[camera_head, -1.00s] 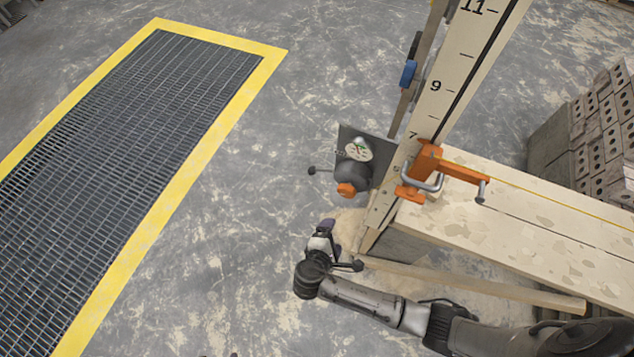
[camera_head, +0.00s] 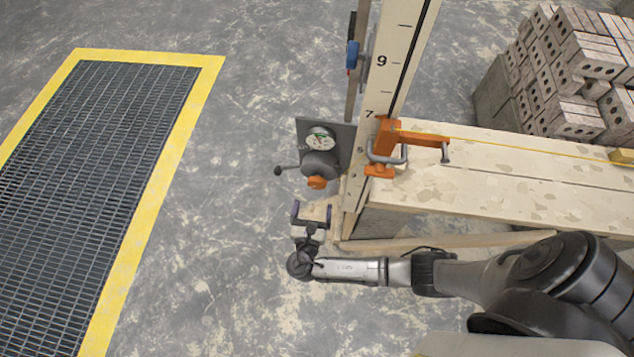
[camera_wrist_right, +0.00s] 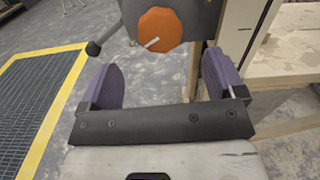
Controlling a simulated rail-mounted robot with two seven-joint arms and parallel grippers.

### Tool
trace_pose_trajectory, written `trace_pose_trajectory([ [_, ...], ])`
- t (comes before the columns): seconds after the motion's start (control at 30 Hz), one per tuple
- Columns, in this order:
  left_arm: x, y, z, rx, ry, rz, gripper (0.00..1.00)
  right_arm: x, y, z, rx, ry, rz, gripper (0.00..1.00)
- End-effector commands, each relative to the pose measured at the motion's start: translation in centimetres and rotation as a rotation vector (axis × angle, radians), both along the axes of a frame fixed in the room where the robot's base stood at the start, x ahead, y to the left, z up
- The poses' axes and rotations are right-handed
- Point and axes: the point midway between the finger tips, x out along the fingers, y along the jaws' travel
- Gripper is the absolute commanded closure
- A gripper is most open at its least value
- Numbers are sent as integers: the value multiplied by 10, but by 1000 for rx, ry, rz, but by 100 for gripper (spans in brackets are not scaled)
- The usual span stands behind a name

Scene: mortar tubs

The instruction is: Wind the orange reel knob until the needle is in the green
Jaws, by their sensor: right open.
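The orange reel knob (camera_head: 317,182) sits on the front of a dark grey reel drum (camera_head: 320,164), beside the marked upright post. In the right wrist view the knob (camera_wrist_right: 160,29) is an orange disc with a pale mark, beyond and above the fingers. The round white gauge (camera_head: 319,138) is above the drum; its needle is too small to read surely, though some green shows on the dial. My right gripper (camera_head: 312,211) is open and empty, just below and apart from the knob. Its purple-padded fingers (camera_wrist_right: 162,88) are spread wide. My left gripper is not in view.
A black-knobbed lever (camera_head: 278,171) sticks out left of the drum. An orange clamp (camera_head: 387,148) holds the post (camera_head: 383,95) by a plank bench (camera_head: 500,172). Bricks (camera_head: 570,70) are stacked at the back right. A yellow-edged floor grate (camera_head: 90,150) lies left; floor between is clear.

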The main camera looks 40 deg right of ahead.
Motion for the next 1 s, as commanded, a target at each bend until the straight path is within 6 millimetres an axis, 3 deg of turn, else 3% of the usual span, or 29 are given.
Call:
trace_pose_trajectory([
  [0.4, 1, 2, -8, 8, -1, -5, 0, 42, -53, -1, 0, 0, -1, 12],
  [0.63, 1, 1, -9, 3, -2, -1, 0, 52, -65, 0, 0, 0, 0, 12],
  [1.0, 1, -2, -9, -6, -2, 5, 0, 54, -68, 0, 1, 0, 0, 12],
])
